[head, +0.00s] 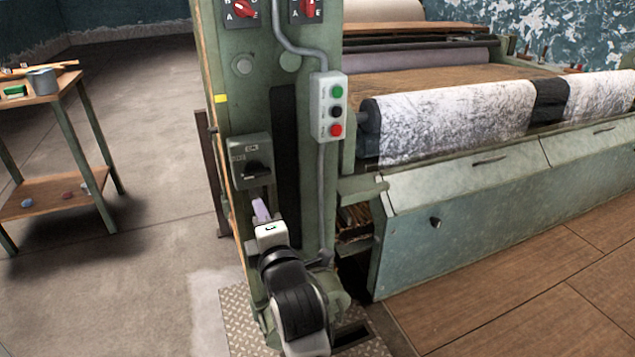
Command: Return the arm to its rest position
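My gripper (261,211) is at the end of my black and white arm, low in the middle of the head view. It points up and away, in front of the green machine post (228,95). A pale lavender part shows beyond its white hand. I cannot tell whether this is the fingers or something held, and the gap between the fingertips is hidden. The gripper is just below a grey-green switch box (250,160) with a black handle. I cannot tell whether it touches the post.
A button box (329,107) with green, black and red buttons is on the post. Right is a large machine with a speckled cloth roll (450,120) and green front panel (480,215). A wooden-topped table (45,90) stands left. Open concrete floor (150,130) lies between.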

